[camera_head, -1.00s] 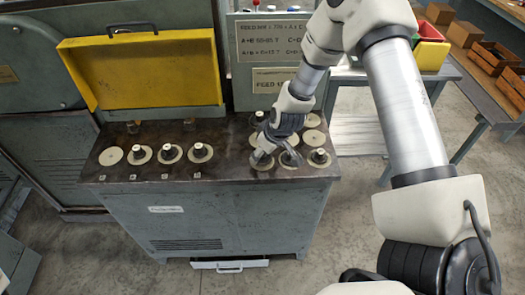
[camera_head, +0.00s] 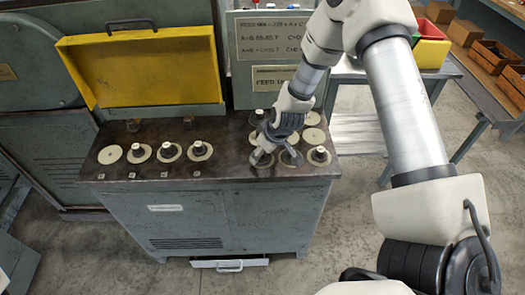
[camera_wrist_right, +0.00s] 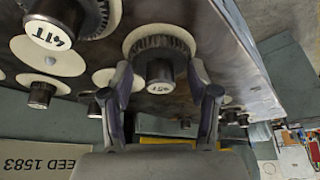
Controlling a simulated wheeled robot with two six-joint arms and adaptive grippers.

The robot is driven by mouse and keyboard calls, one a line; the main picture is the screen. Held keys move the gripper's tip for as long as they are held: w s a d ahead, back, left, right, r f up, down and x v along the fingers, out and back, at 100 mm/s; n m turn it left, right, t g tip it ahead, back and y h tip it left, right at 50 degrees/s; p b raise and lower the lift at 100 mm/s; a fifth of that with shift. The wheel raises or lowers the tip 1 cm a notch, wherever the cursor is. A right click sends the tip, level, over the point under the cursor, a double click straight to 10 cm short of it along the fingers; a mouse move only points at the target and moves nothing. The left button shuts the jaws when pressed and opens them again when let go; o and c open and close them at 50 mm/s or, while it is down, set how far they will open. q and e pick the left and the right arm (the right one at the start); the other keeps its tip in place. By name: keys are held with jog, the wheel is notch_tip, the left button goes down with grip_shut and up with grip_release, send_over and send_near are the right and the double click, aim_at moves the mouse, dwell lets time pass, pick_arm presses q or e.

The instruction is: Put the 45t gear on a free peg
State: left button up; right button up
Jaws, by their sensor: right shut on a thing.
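The 45t gear (camera_wrist_right: 160,75), a dark toothed gear with a pale, marked hub end, sits over a cream disc on the bench top (camera_head: 225,165) in the right wrist view. My right gripper (camera_wrist_right: 161,88) has one finger on each side of its hub and is shut on it. In the head view the right gripper (camera_head: 276,160) is low over the right-hand group of discs, and its fingers mostly hide the gear there. I cannot tell whether the gear rests on the bench or is slightly raised. My left gripper is not in view.
A row of gears (camera_head: 169,151) on cream discs stands at left, beside an empty-looking disc (camera_head: 110,154). Another gear (camera_head: 319,156) stands just right of my gripper. A yellow open lid (camera_head: 140,70) rises behind.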

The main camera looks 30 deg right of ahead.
jog(key=shift+f, duration=0.3)
jog(key=o, duration=1.5)
jog(key=shift+r, duration=0.1)
jog(key=w+r+p+v, duration=0.1)
jog(key=w+p+v, duration=0.1)
jog(key=p+v, duration=0.5)
jog(key=w+a+r+p+v, duration=0.1)
jog(key=p+v, duration=0.7)
jog(key=v, duration=0.9)
jog(key=shift+w+a+p, duration=0.2)
jog(key=shift+w+p, duration=0.1)
jog(key=shift+w, duration=0.45)
jog(key=shift+f, duration=0.1)
